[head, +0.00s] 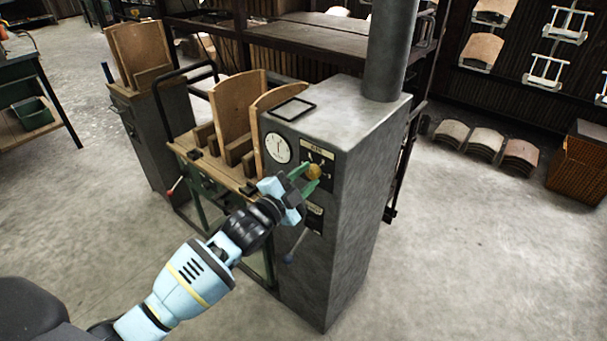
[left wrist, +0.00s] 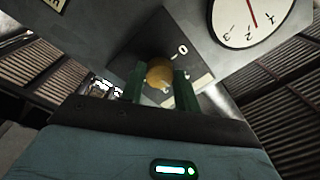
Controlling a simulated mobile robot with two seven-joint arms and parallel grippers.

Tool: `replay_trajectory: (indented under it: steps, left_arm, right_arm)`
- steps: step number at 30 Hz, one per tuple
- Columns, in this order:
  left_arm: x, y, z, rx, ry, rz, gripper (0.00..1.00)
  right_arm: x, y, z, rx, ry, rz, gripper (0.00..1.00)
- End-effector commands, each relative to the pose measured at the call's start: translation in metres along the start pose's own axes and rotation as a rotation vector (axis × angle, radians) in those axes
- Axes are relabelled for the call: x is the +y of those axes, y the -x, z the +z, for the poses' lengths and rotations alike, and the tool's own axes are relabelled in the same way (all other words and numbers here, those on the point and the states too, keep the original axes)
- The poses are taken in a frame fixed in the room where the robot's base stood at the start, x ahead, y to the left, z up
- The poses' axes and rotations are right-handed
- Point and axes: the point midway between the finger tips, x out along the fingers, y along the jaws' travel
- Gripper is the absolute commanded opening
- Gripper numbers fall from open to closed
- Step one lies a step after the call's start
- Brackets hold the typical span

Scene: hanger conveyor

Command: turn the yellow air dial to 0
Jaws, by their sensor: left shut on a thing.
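The yellow air dial (head: 314,171) is a round knob on the front panel of a grey machine cabinet. My left gripper (head: 306,179) reaches it from the left and is shut on it. In the left wrist view the dial (left wrist: 160,73) sits between the two green fingers (left wrist: 163,85). A "0" mark shows on the panel just beside the dial; the dial's own pointer cannot be made out. A white round gauge (head: 278,148) with a red needle is beside the panel, and it also shows in the left wrist view (left wrist: 255,18). My right gripper is out of view.
The grey cabinet (head: 350,220) has a thick pipe (head: 391,50) on top. A lever with a blue knob (head: 288,259) hangs below the panel. Curved wooden boards (head: 236,103) stand to the left.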

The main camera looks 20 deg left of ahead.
Motion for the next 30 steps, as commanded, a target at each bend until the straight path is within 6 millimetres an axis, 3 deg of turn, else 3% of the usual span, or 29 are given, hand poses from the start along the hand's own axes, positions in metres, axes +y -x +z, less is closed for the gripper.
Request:
replay_trajectory:
  steps: [30]
  left_arm:
    - [0.0, -0.001, -0.005, -0.047, 0.964, -0.036, 0.09]
  right_arm:
    - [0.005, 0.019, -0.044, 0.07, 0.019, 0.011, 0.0]
